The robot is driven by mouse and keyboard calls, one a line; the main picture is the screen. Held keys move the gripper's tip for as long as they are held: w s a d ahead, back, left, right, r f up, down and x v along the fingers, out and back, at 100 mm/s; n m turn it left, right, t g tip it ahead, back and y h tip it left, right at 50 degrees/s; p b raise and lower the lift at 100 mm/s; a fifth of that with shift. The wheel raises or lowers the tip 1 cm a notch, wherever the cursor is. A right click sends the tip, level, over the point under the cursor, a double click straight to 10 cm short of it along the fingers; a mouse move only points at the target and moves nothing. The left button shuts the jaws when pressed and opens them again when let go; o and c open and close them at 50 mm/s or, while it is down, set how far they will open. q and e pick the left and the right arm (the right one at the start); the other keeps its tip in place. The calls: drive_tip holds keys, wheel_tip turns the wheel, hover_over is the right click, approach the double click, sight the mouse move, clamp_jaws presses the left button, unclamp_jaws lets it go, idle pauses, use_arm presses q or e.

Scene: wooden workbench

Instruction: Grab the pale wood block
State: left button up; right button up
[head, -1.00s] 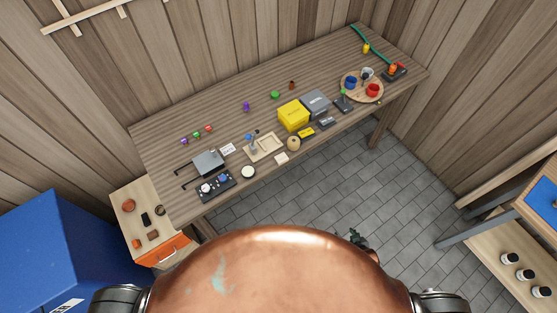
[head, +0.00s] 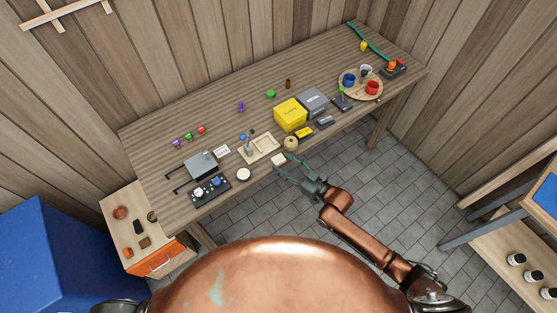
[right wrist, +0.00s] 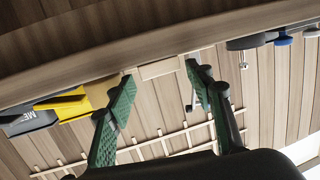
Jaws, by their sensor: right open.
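The pale wood block (head: 278,159) lies on the front edge of the workbench, near a round tan object. My right gripper (head: 285,167) is at that edge, its fingers spread just in front of the block. In the right wrist view the pale block (right wrist: 160,68) shows beyond and between the two green fingertips of my open right gripper (right wrist: 162,76). I see a gap on both sides and no grip on it. My left gripper is not in view.
The round tan object (head: 291,143) stands just beside the block. A light wooden tray (head: 270,149) lies behind it to the left, and a white round object (head: 243,174) to the left. A yellow box (head: 290,114) and a grey box (head: 313,102) stand farther back.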

sight(280, 160)
drive_tip(key=x, duration=0.3)
drive_tip(key=shift+w+a+f, duration=0.1)
drive_tip(key=shift+w+a, duration=0.15)
drive_tip(key=shift+w, duration=0.05)
drive_tip(key=shift+c, duration=0.5)
drive_tip(key=c, duration=0.5)
